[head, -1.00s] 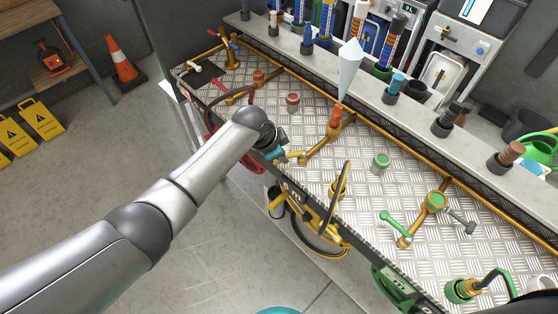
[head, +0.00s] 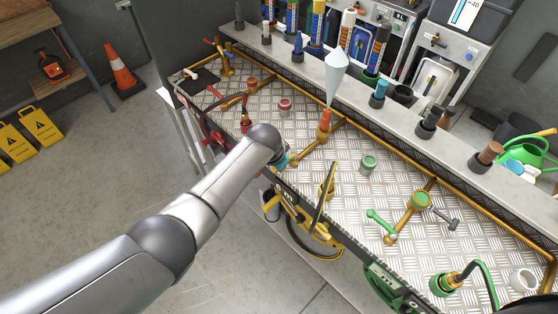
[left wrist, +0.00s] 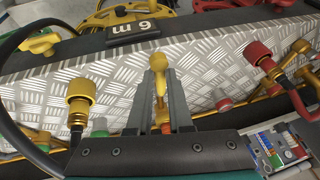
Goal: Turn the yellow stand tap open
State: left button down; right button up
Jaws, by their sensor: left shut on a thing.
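The yellow stand tap shows in the left wrist view as a yellow lever handle (left wrist: 160,64) over a brass stem. My left gripper (left wrist: 161,92) has its two grey fingers on either side of this lever and is shut on it. In the head view my left gripper (head: 286,162) is at the near edge of the bench, at the end of a brass pipe (head: 312,153), and hides the yellow lever. A yellow hose connector (left wrist: 80,97) stands apart to the left in the wrist view. My right gripper is not in view.
A red connector (left wrist: 259,54) stands right of the gripper in the wrist view. In the head view a yellow hose reel (head: 312,228) hangs on the bench front, and a green-handled tap (head: 381,220) is to the right. Bare tread plate (head: 345,150) lies between the pipes.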

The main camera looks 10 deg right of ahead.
pick_arm(q)
jog(key=shift+s+a+f, duration=0.15)
jog(key=shift+a+f, duration=0.1)
jog(key=c, duration=1.1)
grip_release()
jog(key=shift+o, duration=1.3)
jog(key=shift+d+r, duration=0.1)
jog(key=shift+d, duration=0.1)
jog(key=shift+r, duration=0.15)
jog(key=shift+r+p, duration=0.3)
jog(key=shift+r, duration=0.15)
jog(key=p+v, duration=0.3)
jog(key=v, duration=1.1)
jog(key=shift+s, duration=0.2)
jog(key=shift+f, duration=0.1)
